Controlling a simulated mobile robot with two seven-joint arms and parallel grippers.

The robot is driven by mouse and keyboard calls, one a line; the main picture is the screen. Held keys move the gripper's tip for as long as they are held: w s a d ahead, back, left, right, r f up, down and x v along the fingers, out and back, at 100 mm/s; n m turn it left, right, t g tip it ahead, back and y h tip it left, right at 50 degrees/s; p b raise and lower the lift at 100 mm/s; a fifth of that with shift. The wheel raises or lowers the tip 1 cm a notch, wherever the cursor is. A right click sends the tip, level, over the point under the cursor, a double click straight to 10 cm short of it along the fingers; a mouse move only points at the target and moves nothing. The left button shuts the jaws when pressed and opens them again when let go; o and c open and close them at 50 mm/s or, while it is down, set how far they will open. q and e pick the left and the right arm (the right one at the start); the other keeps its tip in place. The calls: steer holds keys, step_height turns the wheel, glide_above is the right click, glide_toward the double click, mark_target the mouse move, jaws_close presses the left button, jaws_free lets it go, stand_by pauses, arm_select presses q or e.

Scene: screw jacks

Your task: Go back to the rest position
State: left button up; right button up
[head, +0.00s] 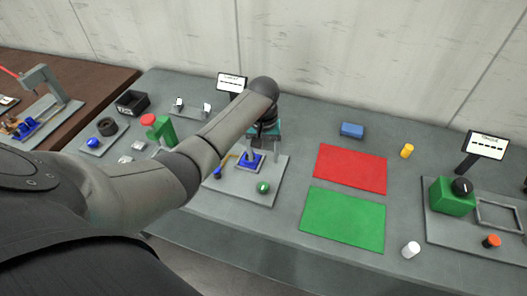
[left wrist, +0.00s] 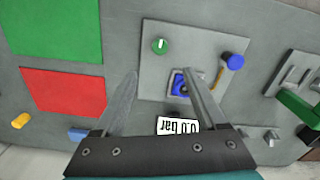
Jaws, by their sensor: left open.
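My left gripper (head: 262,135) hangs over the back of a grey panel (head: 262,196) with a blue square part (head: 251,160) and a green knob (head: 263,187). In the left wrist view the two fingers of my left gripper (left wrist: 158,78) are spread with nothing between them. My forearm hides part of the panel's left side in the head view. My right gripper is not in view.
Red (head: 350,168) and green (head: 343,219) mats lie right of the panel. A blue block (head: 352,130), yellow cylinder (head: 407,151) and white cylinder (head: 411,249) stand around them. A green block (head: 452,197) is at far right. A black bin (head: 132,103) stands at left.

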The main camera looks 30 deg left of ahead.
arm_select(q)
steer(key=shift+r, duration=0.4)
steer(key=s+d+f+m+t, duration=0.1)
steer(key=s+d+f+m, duration=0.15)
steer(key=s+d, duration=0.3)
steer(key=s+d+f+m+t, duration=0.1)
steer(key=s+d+f+m, duration=0.2)
steer(key=s, duration=0.4)
steer(key=s+d+r+m+t, duration=0.25)
steer(key=s+r, duration=0.55)
steer(key=s, duration=0.4)
step_height(320, 180, down, 35)
steer(key=s+g+b, duration=0.2)
steer(key=b, duration=1.1)
steer(key=s+a+f+b, duration=0.1)
steer(key=s+f+b, duration=0.4)
steer(key=f, duration=0.7)
steer(key=s+a+f+g+b, duration=0.1)
steer(key=s+f+b, duration=0.4)
steer(key=s+f, duration=0.5)
step_height(320, 180, down, 3)
steer(key=shift+r+b, duration=0.2)
steer(key=shift+b, duration=0.1)
